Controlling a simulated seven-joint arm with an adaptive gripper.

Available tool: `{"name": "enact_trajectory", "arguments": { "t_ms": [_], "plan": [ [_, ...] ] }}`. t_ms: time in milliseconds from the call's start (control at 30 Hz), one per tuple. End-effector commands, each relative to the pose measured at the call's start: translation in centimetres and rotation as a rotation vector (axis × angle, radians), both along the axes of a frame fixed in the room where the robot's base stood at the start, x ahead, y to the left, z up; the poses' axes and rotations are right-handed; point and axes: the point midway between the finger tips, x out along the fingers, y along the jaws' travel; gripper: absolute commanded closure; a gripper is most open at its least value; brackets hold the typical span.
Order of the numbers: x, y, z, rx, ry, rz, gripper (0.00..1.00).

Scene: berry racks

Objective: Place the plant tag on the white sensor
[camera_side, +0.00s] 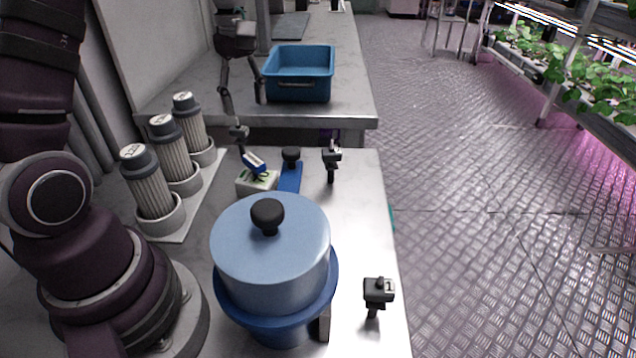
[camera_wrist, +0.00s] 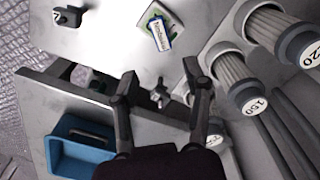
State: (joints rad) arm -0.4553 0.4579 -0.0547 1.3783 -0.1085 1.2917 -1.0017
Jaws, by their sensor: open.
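The white sensor (camera_side: 258,181) is a low white box with green on its top, on the metal table beyond the blue pot. The plant tag (camera_side: 254,161), blue and white, lies over the sensor's top, tilted in the side view. In the wrist view the tag (camera_wrist: 161,34) lies across the sensor (camera_wrist: 149,13), with dark lettering on its white face. Whether it lies flat is unclear. My gripper (camera_side: 243,98) is behind and above the tag, apart from it.
A lidded blue pot (camera_side: 270,255) stands in front. Upright filters (camera_side: 166,155) line the left. A blue piece with a black knob (camera_side: 290,174) is right of the sensor. A blue bin (camera_side: 300,75) stands behind.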

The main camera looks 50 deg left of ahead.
Motion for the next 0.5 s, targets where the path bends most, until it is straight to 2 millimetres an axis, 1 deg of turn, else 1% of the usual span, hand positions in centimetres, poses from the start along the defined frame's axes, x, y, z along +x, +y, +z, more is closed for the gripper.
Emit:
{"name": "enact_trajectory", "arguments": {
  "t_ms": [67, 133, 233, 300, 400, 500],
  "plan": [
    [-0.6, -1.6, 1.6, 0.031, -0.041, -0.148, 0.52],
    [-1.6, -3.8, 3.1, 0.073, -0.094, -0.356, 0.52],
    [-4.0, -6.9, 4.5, 0.149, -0.179, -0.692, 0.52],
    [-5.8, -8.9, 4.8, 0.206, -0.237, -0.926, 0.52],
    [-8.2, -10.9, 4.4, 0.283, -0.309, -1.204, 0.52],
    [-9.6, -12.0, 3.7, 0.340, -0.357, -1.386, 0.52]
  ]
}}
